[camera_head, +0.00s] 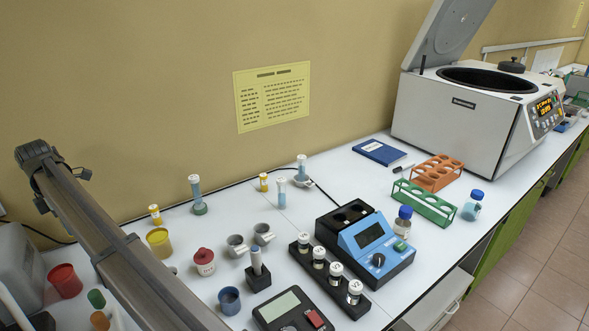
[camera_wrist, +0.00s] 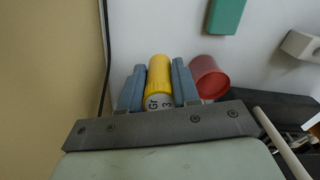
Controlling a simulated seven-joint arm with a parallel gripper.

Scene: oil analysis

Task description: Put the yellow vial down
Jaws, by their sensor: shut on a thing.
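The yellow vial (camera_wrist: 160,75) is between the two blue-grey fingers of my gripper (camera_wrist: 158,72) in the wrist view. It has a yellow body and a pale label end reading "Gr 3" towards my palm. My gripper is shut on it. The vial's lower side and whether it touches the bench cannot be made out. In the head view the held vial and the fingers cannot be made out.
A red cup (camera_wrist: 207,78) is close right of my gripper; it also shows in the head view (camera_head: 65,281). The wall (camera_wrist: 50,80) is to the left, with a dark cable along it. A yellow cup (camera_head: 159,243), a blue cup (camera_head: 229,300) and a blue instrument (camera_head: 366,242) stand on the bench.

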